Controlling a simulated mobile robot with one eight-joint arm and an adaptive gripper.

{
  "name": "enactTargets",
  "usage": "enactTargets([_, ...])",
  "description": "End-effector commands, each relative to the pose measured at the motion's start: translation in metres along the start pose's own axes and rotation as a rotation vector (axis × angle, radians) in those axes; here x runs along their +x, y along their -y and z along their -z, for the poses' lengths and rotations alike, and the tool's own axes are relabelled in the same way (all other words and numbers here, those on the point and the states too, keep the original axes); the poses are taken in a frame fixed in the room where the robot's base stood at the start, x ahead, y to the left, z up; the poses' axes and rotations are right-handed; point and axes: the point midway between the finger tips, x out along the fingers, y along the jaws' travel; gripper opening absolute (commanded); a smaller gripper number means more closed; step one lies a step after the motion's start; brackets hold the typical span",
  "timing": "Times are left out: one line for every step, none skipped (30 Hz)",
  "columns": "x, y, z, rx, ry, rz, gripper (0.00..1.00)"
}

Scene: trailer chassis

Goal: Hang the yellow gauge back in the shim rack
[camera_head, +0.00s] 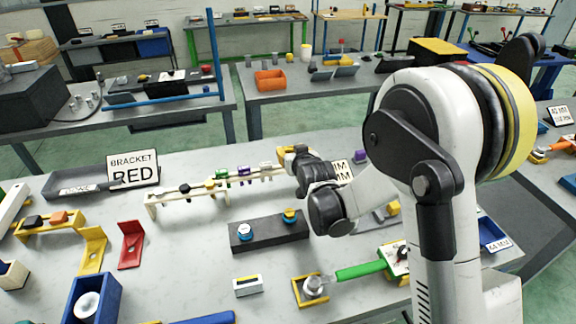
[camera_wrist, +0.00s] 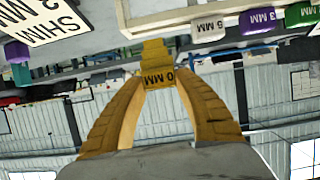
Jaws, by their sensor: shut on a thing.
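The yellow gauge (camera_wrist: 158,79) is between my fingertips in the wrist view, its marking ending in "0 MM" in view. My gripper (camera_wrist: 155,82) is shut on it; its two yellow fingers come up from the bottom of that view. In the head view a yellow part (camera_head: 284,153) shows at the far end of my wrist, by the right end of the rack. The cream shim rack (camera_head: 180,197) stands on the bench, and its edge (camera_wrist: 165,15) shows at the top of the wrist view. Whether the gauge touches the rack cannot be told.
Other tags hang on the rack: white (camera_wrist: 208,27), purple (camera_wrist: 257,20) and green (camera_wrist: 302,13). A shim sign (camera_wrist: 42,22) stands close by, partly hidden behind my arm in the head view. A dark block with two knobs (camera_head: 268,232) lies in front of the rack.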

Motion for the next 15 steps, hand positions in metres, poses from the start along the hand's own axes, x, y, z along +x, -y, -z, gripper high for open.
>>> enactTargets([0.005, 0.004, -0.002, 0.0, 0.0, 0.001, 0.04])
enactTargets([0.006, 0.006, -0.003, -0.001, 0.0, 0.001, 0.04])
enactTargets([0.008, 0.007, -0.003, -0.001, 0.0, 0.001, 0.04])
enactTargets([0.009, 0.007, -0.004, 0.0, 0.0, 0.0, 0.04])
enactTargets([0.01, 0.008, -0.005, 0.0, 0.0, 0.0, 0.04])
enactTargets([0.011, 0.008, -0.009, 0.0, 0.0, 0.0, 0.04])
enactTargets([0.013, 0.007, -0.012, 0.001, 0.0, 0.0, 0.04])
enactTargets([0.014, 0.007, -0.016, 0.001, 0.0, -0.001, 0.04])
enactTargets([0.017, 0.007, -0.023, 0.001, 0.0, -0.001, 0.04])
enactTargets([0.019, 0.007, -0.028, 0.001, 0.0, -0.001, 0.04])
enactTargets([0.021, 0.007, -0.032, 0.001, 0.0, -0.001, 0.04])
enactTargets([0.023, 0.007, -0.037, 0.001, 0.0, -0.001, 0.04])
enactTargets([0.024, 0.007, -0.04, 0.001, 0.0, -0.001, 0.04])
enactTargets([0.024, 0.007, -0.041, 0.001, -0.001, -0.001, 0.04])
enactTargets([0.024, 0.007, -0.041, 0.001, -0.001, -0.001, 0.04])
